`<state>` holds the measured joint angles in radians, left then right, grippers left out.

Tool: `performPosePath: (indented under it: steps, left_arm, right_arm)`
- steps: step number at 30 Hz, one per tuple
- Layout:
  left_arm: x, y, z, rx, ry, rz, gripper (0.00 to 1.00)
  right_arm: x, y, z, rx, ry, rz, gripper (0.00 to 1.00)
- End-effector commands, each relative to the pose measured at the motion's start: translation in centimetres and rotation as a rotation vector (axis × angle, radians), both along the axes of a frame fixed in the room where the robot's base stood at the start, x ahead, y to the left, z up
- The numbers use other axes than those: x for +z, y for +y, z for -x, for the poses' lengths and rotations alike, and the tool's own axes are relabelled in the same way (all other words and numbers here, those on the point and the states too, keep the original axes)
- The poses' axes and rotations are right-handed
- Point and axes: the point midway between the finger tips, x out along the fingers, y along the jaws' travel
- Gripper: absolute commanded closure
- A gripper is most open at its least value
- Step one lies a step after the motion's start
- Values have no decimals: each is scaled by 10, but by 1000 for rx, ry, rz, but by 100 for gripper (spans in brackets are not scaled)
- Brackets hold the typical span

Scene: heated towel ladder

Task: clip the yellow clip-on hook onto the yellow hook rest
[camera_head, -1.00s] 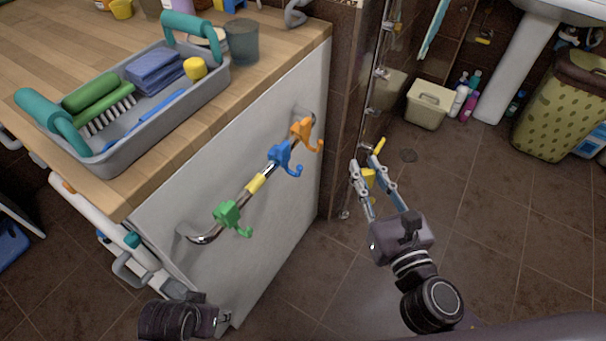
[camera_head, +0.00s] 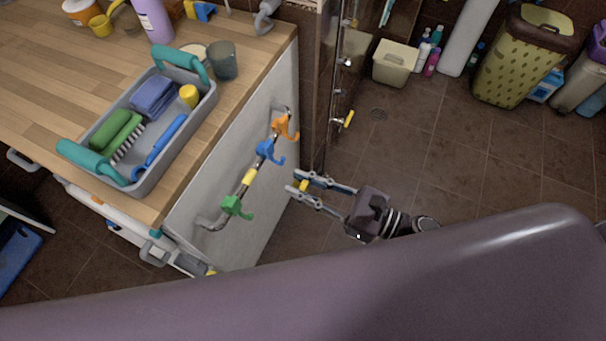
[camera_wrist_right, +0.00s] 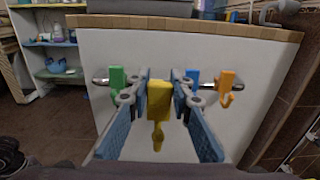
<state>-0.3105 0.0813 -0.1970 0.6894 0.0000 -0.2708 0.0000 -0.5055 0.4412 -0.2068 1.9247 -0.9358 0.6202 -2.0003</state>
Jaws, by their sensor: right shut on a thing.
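The yellow clip-on hook (camera_head: 304,186) is between the fingers of my right gripper (camera_head: 297,182), which is shut on it. In the right wrist view the hook (camera_wrist_right: 158,100) is upright, its block on top and its curl below. The yellow hook rest (camera_head: 248,177) is a yellow band on the chrome rail, between the green hook (camera_head: 235,207) and the blue hook (camera_head: 268,151). My right gripper is to the right of the rest, apart from it. In the right wrist view the held hook and fingers hide the rest. My left gripper is not visible.
The chrome rail (camera_head: 212,223) runs along the white cabinet side (camera_head: 240,235); an orange hook (camera_head: 285,126) is at its far end. A grey caddy (camera_head: 137,180) stands on the wooden top.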

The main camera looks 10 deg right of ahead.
Motion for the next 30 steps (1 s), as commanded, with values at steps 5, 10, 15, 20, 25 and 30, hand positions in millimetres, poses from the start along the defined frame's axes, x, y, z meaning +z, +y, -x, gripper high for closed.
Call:
performPosePath:
  steps: [5, 10, 15, 20, 25, 30]
  left_arm:
    - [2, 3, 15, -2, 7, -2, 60]
    - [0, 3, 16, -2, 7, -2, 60]
    - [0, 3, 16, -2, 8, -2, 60]
    - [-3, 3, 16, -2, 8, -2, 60]
    - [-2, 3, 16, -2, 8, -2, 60]
    - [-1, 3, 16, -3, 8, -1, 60]
  right_arm:
    - [4, 0, 7, 27, 1, 1, 100]
    - [4, 1, 7, 29, 0, 1, 100]
    - [3, 1, 7, 28, -1, 1, 100]
    - [4, 1, 6, 28, -1, 0, 100]
    - [4, 10, 0, 29, 0, -2, 100]
    - [5, 20, -7, 28, -2, -2, 100]
